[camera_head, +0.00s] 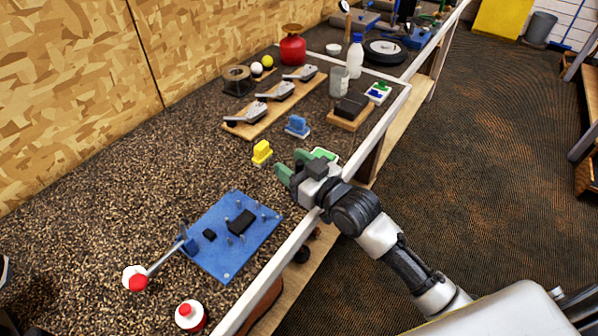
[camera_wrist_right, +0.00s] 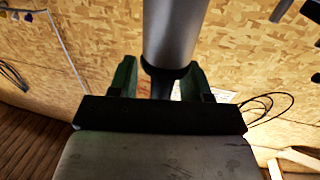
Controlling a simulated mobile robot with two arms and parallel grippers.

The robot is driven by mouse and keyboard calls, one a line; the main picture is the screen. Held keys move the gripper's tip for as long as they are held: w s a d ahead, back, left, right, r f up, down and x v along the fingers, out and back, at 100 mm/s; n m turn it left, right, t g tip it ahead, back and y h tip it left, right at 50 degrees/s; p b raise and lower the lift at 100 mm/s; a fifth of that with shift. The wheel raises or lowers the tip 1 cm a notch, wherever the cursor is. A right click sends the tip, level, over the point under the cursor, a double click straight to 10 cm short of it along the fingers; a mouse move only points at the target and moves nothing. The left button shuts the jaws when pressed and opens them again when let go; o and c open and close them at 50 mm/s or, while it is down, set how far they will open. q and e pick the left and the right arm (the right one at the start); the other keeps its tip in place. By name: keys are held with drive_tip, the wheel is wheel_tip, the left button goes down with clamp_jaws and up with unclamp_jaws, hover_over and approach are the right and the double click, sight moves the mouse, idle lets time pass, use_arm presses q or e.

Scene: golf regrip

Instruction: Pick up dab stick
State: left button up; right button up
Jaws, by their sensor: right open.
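I cannot pick out the dab stick with certainty. A thin metal rod (camera_head: 165,261) runs between a small blue block at the blue board's left edge and a red knob (camera_head: 138,283) at lower left. My right gripper (camera_head: 291,166) is open over the bench's right side, its green fingers pointing left towards the yellow block (camera_head: 262,152). In the right wrist view, the gripper (camera_wrist_right: 159,80) shows its two green fingers apart. A large grey cylinder (camera_wrist_right: 175,30) with a dark narrower end appears in line with the gap; I cannot tell what it is. My left gripper is out of view.
The blue board (camera_head: 235,262) with pegs and dark blocks lies left of my right arm. A red-capped bottle (camera_head: 190,316) stands in front. Farther back are wooden racks (camera_head: 262,123), a blue block (camera_head: 297,126), a grey cup (camera_head: 339,80) and a white bottle (camera_head: 355,58). The left bench surface is clear.

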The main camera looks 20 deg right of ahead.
clamp_jaws()
idle(0.4)
